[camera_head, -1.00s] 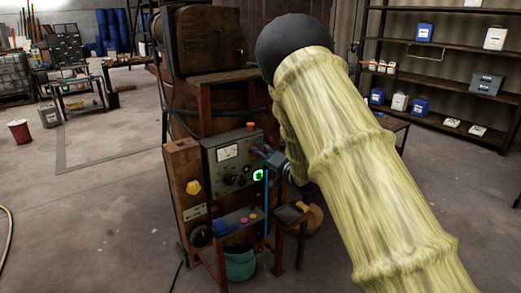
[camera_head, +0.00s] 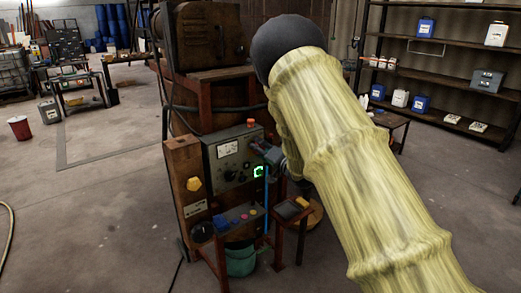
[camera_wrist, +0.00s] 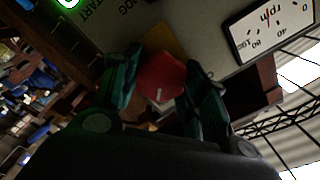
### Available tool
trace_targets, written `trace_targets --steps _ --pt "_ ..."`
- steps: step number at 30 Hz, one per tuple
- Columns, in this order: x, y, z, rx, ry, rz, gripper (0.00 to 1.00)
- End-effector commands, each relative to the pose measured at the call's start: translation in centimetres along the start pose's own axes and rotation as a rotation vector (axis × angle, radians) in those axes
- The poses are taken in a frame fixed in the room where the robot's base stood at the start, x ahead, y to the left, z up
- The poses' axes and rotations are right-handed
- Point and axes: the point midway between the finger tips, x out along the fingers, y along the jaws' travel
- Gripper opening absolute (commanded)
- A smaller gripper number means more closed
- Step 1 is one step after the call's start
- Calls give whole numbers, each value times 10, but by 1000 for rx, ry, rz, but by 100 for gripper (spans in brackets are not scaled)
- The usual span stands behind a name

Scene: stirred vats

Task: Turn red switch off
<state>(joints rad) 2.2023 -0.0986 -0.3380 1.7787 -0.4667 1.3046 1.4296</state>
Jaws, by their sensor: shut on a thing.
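The red switch (camera_wrist: 160,78) shows in the wrist view between my two fingers, in front of a yellow plate (camera_wrist: 160,40) on the grey control panel. A small pale mark shows on its face. My gripper (camera_wrist: 160,72) is shut on it, one dark finger on each side. In the head view my gripper (camera_head: 264,151) is at the right side of the control panel (camera_head: 224,174), and the switch in its grip is hidden there. A green-lit button (camera_head: 258,171) glows just below my gripper.
A white gauge (camera_head: 228,149) is on the panel, and a red knob-like part (camera_head: 251,122) is at its top edge. A shelf with small buttons (camera_head: 240,217) and a small side stand (camera_head: 290,209) are below. Open floor lies to the left.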

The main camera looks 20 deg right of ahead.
Motion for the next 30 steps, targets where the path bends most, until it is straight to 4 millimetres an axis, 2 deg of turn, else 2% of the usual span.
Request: trace_targets --steps 11,30 --pt "0 3 2 -181 2 -1 20" --pt "0 3 4 -784 0 0 20"
